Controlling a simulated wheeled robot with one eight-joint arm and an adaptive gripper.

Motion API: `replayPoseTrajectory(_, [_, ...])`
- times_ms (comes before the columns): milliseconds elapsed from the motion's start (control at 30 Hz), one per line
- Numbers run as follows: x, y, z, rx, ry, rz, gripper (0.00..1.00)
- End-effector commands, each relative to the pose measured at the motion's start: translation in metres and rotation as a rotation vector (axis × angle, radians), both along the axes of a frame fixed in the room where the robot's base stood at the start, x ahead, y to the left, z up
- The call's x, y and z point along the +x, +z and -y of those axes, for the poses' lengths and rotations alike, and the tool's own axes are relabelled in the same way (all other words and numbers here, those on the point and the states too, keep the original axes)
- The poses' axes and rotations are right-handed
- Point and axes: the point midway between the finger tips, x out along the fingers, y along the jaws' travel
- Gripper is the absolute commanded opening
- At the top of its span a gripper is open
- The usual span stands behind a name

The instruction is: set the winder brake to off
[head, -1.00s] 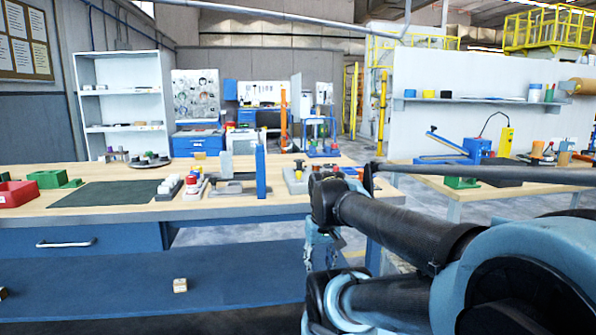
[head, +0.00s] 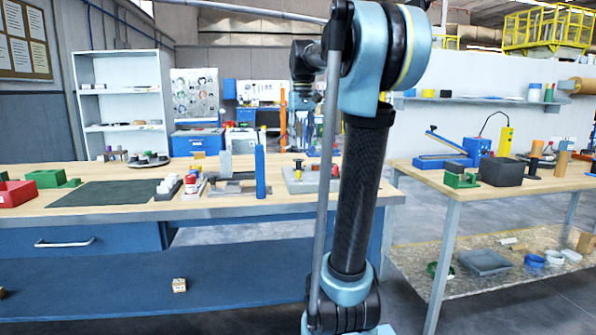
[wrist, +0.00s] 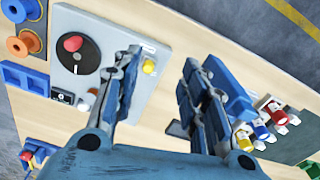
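A grey winder plate (wrist: 108,28) lies on the wooden bench in the wrist view. It carries a black disc (wrist: 80,58) with a red knob (wrist: 72,44), a yellow knob (wrist: 149,67) and a small black-and-white switch (wrist: 62,97). I cannot tell which part is the brake or read its setting. In the head view the plate (head: 298,186) is at the right end of the near bench, partly behind my arm. My gripper (wrist: 162,62) is open and empty above the bench, its left finger overlapping the plate's edge near the yellow knob. Its fingers are not clear in the head view.
A blue upright post (head: 260,172) and a grey fixture (head: 226,187) stand left of the plate. Blue, yellow and red-capped bottles (wrist: 262,130) lie to the right in the wrist view. A blue holder (wrist: 25,77) sits left of the plate. A second table (head: 450,186) stands at right.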

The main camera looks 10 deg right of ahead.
Motion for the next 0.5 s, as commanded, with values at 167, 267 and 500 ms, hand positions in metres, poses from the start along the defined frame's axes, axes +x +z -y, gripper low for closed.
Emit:
replayPoseTrajectory(167, [0.042, 0.030, 0.000, 0.000, 0.023, -0.022, 0.40])
replayPoseTrajectory(267, [0.056, 0.038, 0.000, -0.001, 0.031, -0.030, 0.40])
replayPoseTrajectory(500, [0.067, 0.040, 0.000, 0.000, 0.039, -0.036, 0.40])
